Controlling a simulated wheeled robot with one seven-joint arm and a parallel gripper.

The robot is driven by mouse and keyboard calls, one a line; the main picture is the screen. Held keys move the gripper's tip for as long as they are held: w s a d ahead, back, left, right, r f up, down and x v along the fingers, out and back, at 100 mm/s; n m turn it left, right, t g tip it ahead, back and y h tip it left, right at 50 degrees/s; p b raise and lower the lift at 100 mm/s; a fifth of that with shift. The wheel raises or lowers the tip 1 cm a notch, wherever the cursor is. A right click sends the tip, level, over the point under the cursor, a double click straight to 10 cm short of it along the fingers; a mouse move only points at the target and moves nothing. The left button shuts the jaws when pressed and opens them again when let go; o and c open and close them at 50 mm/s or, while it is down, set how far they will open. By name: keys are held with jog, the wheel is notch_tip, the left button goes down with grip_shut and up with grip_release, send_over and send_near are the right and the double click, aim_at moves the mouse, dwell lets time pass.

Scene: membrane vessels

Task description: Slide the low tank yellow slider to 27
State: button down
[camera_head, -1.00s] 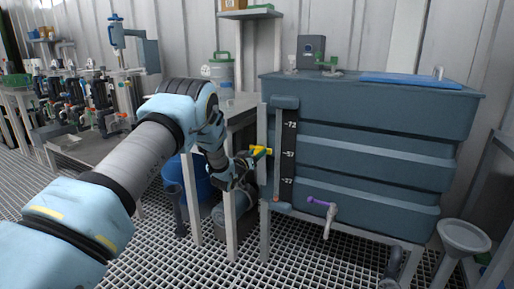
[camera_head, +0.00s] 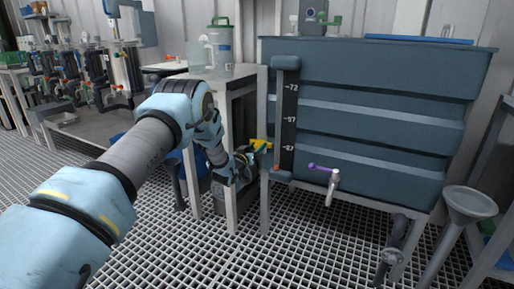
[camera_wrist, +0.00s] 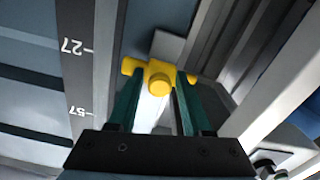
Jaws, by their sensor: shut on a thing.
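The yellow slider (camera_head: 262,145) sits at the left of the low tank's dark scale strip (camera_head: 288,130), about level with the 27 mark. In the wrist view the slider (camera_wrist: 158,76) is a yellow piece with a round knob and side arms. There it shows between the 27 mark (camera_wrist: 72,47) and the 57 mark (camera_wrist: 76,111), nearer 27. My gripper (camera_wrist: 158,90) has its green fingers closed on either side of the slider. In the head view my gripper (camera_head: 254,152) reaches it from the left. The exact reading is hard to tell.
The blue-grey tank (camera_head: 385,130) stands on a grey frame. A purple-handled tap (camera_head: 325,170) projects from its low front, right of the scale. A pale table (camera_head: 228,140) stands close left of the tank. A funnel (camera_head: 468,202) is at the right. Grating floor lies in front.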

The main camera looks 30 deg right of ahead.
jog(key=c, duration=0.7)
grip_release()
jog(key=shift+f, duration=0.35)
jog(key=shift+o, duration=0.5)
jog(key=shift+r, duration=0.1)
jog(key=p+v, duration=0.1)
jog(key=v, duration=1)
jog(key=shift+p, duration=0.3)
jog(key=shift+w, duration=0.1)
